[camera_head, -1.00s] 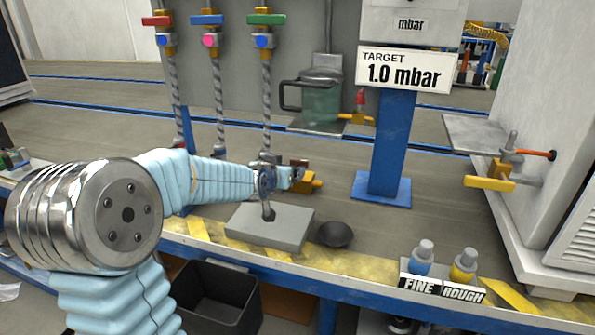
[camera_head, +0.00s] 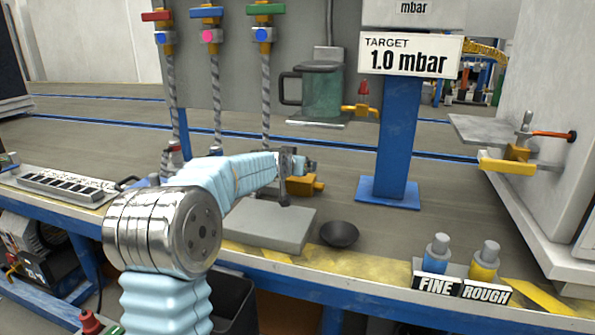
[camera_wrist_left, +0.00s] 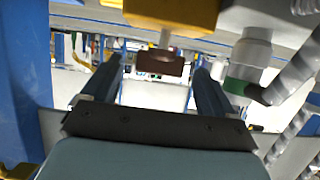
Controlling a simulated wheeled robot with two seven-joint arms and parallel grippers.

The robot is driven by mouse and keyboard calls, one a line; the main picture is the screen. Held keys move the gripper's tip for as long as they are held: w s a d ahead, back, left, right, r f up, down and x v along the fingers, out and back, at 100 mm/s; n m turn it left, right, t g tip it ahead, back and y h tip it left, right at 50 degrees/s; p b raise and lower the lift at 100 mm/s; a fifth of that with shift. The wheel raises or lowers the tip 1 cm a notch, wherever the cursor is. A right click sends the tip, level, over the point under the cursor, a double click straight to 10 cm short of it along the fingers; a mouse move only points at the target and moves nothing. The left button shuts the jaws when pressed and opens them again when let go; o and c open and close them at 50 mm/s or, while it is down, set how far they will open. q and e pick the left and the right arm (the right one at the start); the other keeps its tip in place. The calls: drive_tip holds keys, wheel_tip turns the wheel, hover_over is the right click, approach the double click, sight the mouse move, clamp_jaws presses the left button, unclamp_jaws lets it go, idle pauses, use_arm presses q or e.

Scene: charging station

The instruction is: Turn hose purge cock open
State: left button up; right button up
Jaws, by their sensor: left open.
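A brass cock (camera_head: 303,186) stands behind the grey block, low on the bench. In the left wrist view its yellow body (camera_wrist_left: 172,14) is at the top, with a stem and a brown handle (camera_wrist_left: 158,62) hanging below it. My left gripper (camera_head: 311,165) is just above and in front of the brass body in the head view, and hides the handle there. In the left wrist view my left gripper (camera_wrist_left: 156,70) is open, with one finger on each side of the brown handle. I cannot tell if either finger touches it. My right gripper is not in view.
A grey block (camera_head: 268,223) and a black dish (camera_head: 339,234) lie in front. Braided hoses hang from red, blue and green valves (camera_head: 262,30). A white fitting and hose (camera_wrist_left: 252,55) are close to the right finger. Fine and rough knobs (camera_head: 484,262) stand front right.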

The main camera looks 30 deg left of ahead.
use_arm(q)
drive_tip(key=shift+x, duration=0.8)
